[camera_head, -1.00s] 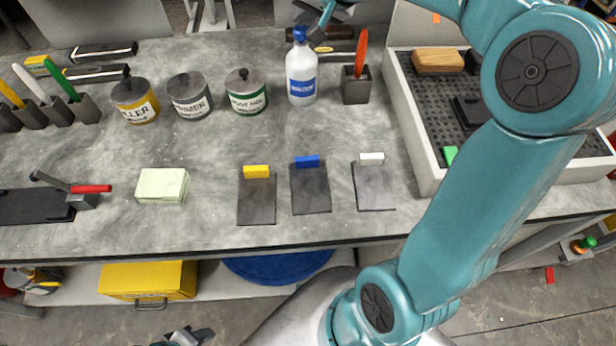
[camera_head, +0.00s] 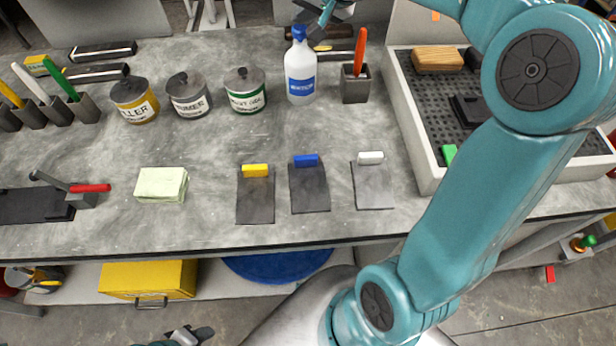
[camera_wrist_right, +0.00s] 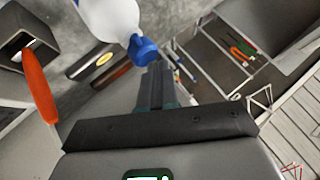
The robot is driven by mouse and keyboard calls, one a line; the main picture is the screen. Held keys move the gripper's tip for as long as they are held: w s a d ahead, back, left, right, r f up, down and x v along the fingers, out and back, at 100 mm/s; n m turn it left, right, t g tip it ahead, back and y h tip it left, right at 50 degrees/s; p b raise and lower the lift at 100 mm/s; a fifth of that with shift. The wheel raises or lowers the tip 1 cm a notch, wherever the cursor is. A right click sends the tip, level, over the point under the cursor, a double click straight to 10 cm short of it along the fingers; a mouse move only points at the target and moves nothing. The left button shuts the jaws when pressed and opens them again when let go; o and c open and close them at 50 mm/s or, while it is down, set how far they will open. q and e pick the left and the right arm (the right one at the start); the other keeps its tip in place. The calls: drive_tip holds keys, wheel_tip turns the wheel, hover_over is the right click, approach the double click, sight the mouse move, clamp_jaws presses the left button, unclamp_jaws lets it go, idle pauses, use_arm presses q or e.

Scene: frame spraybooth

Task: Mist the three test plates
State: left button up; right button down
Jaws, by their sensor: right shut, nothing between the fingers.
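A white spray bottle (camera_head: 301,75) with a blue head and blue label stands upright at the back of the bench. My right gripper (camera_head: 326,12) is shut and empty beside the blue head, up and to its right. In the right wrist view, the shut fingers (camera_wrist_right: 155,85) are close to the blue head (camera_wrist_right: 142,49); I cannot tell whether they touch. My left gripper (camera_head: 187,337) is only partly visible at the bottom edge.
An orange-handled tool stands in a dark holder (camera_head: 355,90) right of the bottle. Three lidded cans (camera_head: 190,97) stand to its left. A pale cloth stack (camera_head: 161,184) and a red-handled tool (camera_head: 90,188) lie left. A grey tray (camera_head: 425,165) is right. The bench between cans and plates is clear.

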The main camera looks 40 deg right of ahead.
sight(303, 28)
idle(0.4)
drive_tip(key=shift+f+b, duration=0.5)
drive_tip(key=shift+r, duration=0.15)
drive_tip(key=shift+r+p, duration=0.25)
drive_tip(key=shift+p, duration=0.15)
wheel_tip(303, 28, up, 6)
drive_tip(key=p, duration=0.5)
drive_tip(key=shift+r, duration=0.15)
idle(0.6)
